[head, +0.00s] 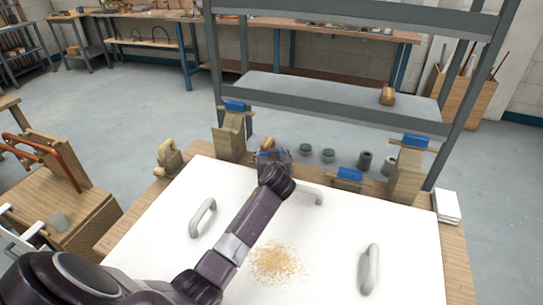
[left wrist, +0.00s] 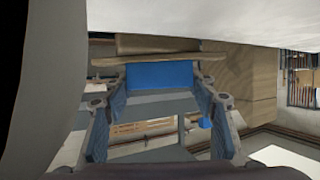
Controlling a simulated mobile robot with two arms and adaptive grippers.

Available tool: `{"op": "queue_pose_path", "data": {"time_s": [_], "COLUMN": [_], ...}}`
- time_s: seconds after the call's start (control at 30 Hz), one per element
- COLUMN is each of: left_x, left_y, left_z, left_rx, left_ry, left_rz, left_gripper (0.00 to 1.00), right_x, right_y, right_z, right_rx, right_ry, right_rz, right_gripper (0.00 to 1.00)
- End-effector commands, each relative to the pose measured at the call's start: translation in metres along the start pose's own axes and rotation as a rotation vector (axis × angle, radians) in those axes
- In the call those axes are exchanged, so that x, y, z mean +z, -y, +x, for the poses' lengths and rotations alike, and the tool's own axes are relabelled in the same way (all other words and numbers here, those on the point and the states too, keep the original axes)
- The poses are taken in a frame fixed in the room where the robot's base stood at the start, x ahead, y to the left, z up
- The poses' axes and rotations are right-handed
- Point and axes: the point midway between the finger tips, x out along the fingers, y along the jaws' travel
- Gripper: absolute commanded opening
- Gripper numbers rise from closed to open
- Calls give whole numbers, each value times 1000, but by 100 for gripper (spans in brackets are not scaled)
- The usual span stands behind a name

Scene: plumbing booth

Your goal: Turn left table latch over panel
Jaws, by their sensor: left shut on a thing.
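The white panel (head: 330,235) lies on the wooden table. My left gripper (head: 268,157) is at the panel's back edge, over the left table latch, which it mostly hides in the head view. In the left wrist view, the latch's blue block (left wrist: 160,75) sits between the fingers of my left gripper (left wrist: 162,84), against a wooden bar (left wrist: 145,58). The gripper is shut on this blue block. Whether the bar lies over the panel cannot be told. Another latch with a blue block (head: 348,174) stands at the back edge to the right. My right gripper is not in view.
Wooden posts with blue-topped latches stand at the back left (head: 233,130) and back right (head: 408,168). Grey handles (head: 203,217) (head: 371,268) rise from the panel. Sawdust (head: 277,263) lies in its middle. A grey shelf rack (head: 340,98) stands behind.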

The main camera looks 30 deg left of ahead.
Motion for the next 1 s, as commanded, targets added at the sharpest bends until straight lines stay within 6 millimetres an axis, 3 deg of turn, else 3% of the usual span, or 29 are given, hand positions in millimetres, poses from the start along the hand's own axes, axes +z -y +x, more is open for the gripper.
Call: {"op": "queue_pose_path", "data": {"time_s": [0.1,0.13,0.3,0.67,0.83,1.0], "left_x": [-2,-2,-1,0,0,0], "left_y": [0,0,0,0,-1,-1], "left_z": [0,0,0,-4,-23,-55], "left_rx": [2,2,2,2,3,5], "left_ry": [-3,-3,-2,0,0,0], "left_rz": [-1,-1,-1,0,-2,-3], "left_gripper": [9,53,71,71,71,71], "right_x": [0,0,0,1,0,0], "right_y": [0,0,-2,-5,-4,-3], "right_z": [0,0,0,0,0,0], "right_rx": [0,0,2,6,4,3], "right_ry": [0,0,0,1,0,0], "right_rz": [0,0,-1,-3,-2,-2], "right_gripper": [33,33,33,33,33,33]}}
